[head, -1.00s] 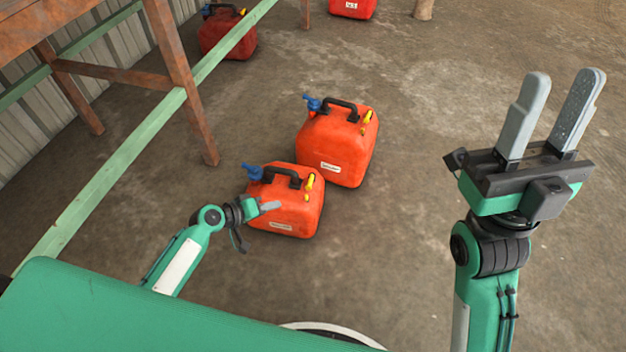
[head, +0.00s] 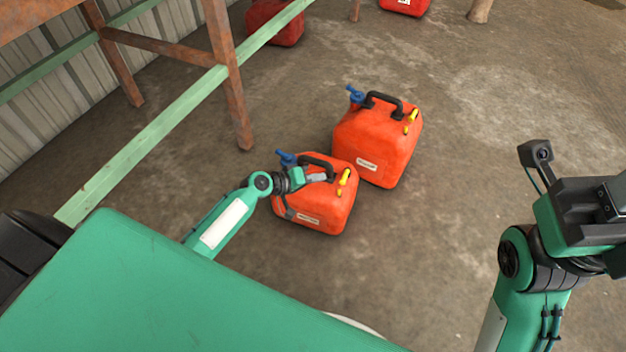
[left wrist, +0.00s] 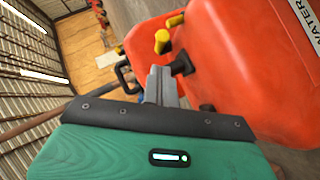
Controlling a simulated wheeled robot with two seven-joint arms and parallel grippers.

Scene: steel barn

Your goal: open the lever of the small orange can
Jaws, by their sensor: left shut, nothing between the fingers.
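The small orange can (head: 325,207) stands upright on the floor, with a black carry handle, a blue spout (head: 286,158) and a yellow lever (head: 344,181) on top. My left gripper (head: 318,178) is shut and empty, over the can's top, left of the lever. In the left wrist view, the shut fingers (left wrist: 162,82) point toward a yellow lever (left wrist: 162,41), with an orange can surface (left wrist: 245,75) close on the right. I cannot tell whether the fingertips touch the lever. My right gripper's body (head: 590,212) is at the right edge; its fingers are out of frame.
A larger orange can (head: 375,145) stands just behind and right of the small one. A table with rusty legs (head: 228,90) and a green rail (head: 150,140) is at left. More red cans (head: 275,25) stand farther back. Floor to the right is clear.

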